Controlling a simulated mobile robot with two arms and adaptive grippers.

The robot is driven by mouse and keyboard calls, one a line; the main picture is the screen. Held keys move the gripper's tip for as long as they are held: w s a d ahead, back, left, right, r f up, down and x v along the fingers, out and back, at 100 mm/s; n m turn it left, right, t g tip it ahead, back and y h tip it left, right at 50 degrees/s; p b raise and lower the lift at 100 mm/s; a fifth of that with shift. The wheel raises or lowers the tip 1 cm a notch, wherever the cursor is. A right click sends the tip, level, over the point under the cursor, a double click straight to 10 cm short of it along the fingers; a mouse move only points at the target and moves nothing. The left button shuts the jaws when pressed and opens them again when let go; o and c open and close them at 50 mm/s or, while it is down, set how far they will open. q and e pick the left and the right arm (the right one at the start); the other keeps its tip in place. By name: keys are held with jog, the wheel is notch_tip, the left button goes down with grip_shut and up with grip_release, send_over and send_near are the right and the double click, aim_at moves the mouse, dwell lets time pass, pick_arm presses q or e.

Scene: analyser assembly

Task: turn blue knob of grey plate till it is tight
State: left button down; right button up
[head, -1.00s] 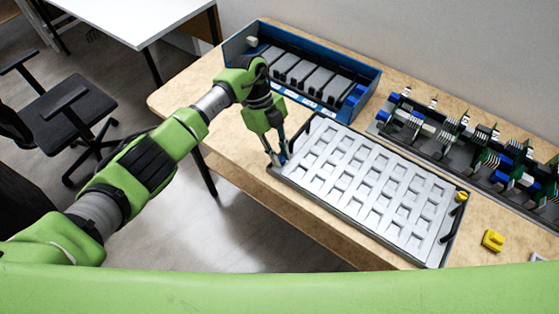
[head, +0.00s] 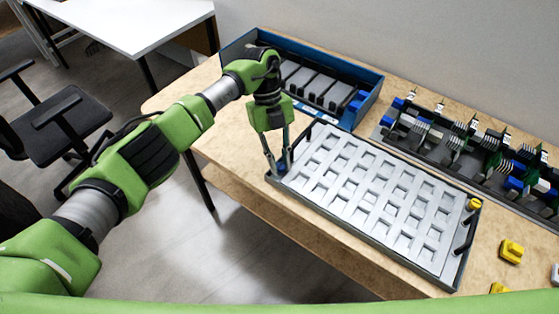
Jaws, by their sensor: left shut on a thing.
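The grey plate (head: 375,197) is a tray-like panel with rows of square recesses, lying in a dark frame on the wooden table. The blue knob (head: 282,168) is at the plate's left corner, small and partly hidden by the fingers. My left gripper (head: 279,168) points down over that corner with its fingers around the blue knob, shut on it. A yellow knob (head: 474,204) sits at the plate's far right corner. A black handle stands at each short end of the plate. My right gripper is not in view.
A blue bin (head: 369,108) with dark grey modules stands behind the plate, close to my left wrist. A rack of green boards and blue parts (head: 455,140) lies along the wall. Yellow pieces (head: 511,251) lie on the table (head: 225,140) at right.

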pick_arm(q)
jog(key=c, duration=2.2)
grip_release()
jog(key=shift+o, duration=0.2)
jog(key=v, duration=1.2)
